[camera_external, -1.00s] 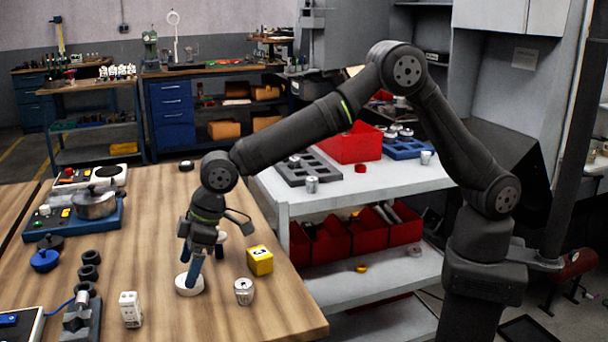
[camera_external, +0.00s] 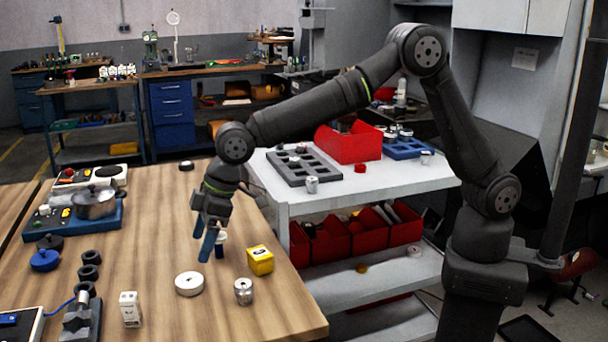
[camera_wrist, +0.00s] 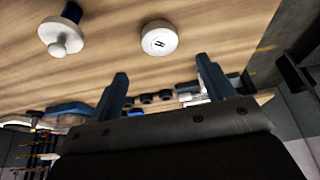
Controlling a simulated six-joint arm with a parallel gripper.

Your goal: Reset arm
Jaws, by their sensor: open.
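My gripper (camera_external: 208,243) is above the wooden table (camera_external: 150,235), with its blue fingers pointing down. In the wrist view my gripper (camera_wrist: 160,85) is open, its two fingers apart with nothing held between them. A round white disc (camera_external: 189,284) lies flat on the table below and slightly left of the gripper. The disc also shows in the wrist view (camera_wrist: 160,40), with a dark mark at its centre. A white-topped piece with a dark part stands behind the fingers, partly hidden; a similar piece shows in the wrist view (camera_wrist: 60,37).
A yellow box (camera_external: 260,261) and a metal cylinder (camera_external: 243,291) stand right of the disc. A white box (camera_external: 130,309), several black rings (camera_external: 89,272) and a pot (camera_external: 95,203) are further left. A white cart (camera_external: 380,185) with red bins stands right of the table.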

